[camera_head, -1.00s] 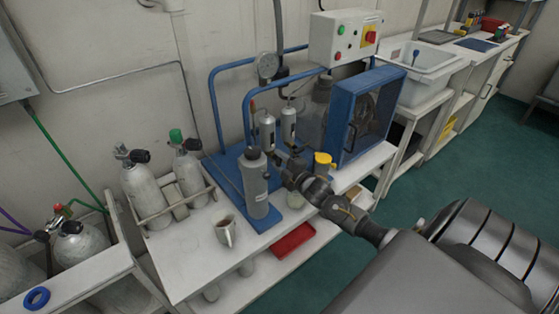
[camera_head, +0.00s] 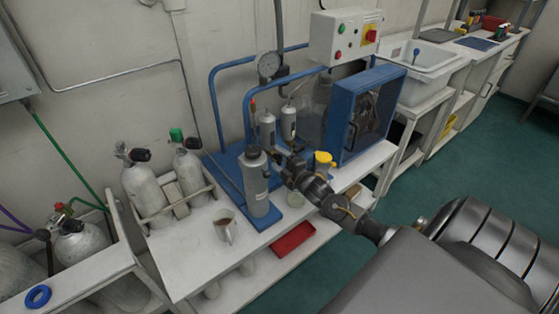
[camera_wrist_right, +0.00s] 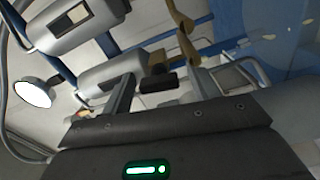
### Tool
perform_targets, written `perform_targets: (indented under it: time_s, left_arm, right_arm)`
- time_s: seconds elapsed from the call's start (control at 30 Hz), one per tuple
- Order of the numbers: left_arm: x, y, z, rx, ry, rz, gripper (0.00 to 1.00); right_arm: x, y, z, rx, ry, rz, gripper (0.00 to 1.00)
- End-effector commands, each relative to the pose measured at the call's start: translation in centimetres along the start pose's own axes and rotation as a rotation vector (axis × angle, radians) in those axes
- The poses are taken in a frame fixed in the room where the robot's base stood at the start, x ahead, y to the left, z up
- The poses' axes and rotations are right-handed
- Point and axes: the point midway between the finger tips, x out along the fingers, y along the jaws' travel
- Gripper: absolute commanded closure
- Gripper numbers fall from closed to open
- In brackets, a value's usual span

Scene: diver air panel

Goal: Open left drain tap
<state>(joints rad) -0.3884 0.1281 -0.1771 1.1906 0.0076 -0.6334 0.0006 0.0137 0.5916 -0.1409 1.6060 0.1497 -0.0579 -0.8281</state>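Two silver filter cylinders, a left one (camera_head: 267,130) and a right one (camera_head: 288,122), stand on the blue compressor frame. My right gripper (camera_head: 280,153) is just below and in front of them, its fingertips small and partly lost against the cylinders. In the right wrist view, its two fingers (camera_wrist_right: 162,92) are spread apart. A small black tap handle (camera_wrist_right: 158,82) under a brass fitting (camera_wrist_right: 157,61) at the end of a cylinder (camera_wrist_right: 112,76) shows between them, with no clear grip on it. I cannot tell which cylinder this is. My left gripper is out of view.
A grey bottle (camera_head: 256,185) stands close to my right gripper. A yellow-topped item (camera_head: 323,160) is near my right arm. A mug (camera_head: 225,228), a rack of air cylinders (camera_head: 150,190) and a blue fan guard (camera_head: 345,130) flank the bench. A pressure gauge (camera_wrist_right: 33,93) is in the wrist view.

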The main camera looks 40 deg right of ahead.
Motion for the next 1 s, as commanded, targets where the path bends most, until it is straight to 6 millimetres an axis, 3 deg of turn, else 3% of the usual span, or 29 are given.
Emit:
perform_targets:
  time_s: [0.37, 0.8, 1.0]
  left_arm:
    - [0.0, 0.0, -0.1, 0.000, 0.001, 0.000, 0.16]
    - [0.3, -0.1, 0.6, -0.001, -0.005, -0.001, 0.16]
    - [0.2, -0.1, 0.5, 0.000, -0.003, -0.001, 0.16]
  right_arm:
    - [-0.9, 0.0, 0.1, 0.000, -0.001, -0.001, 0.40]
    - [-8.9, -0.1, 0.0, 0.000, 0.000, -0.001, 0.40]
    - [-10.6, 0.0, 0.0, 0.000, 0.000, -0.001, 0.40]
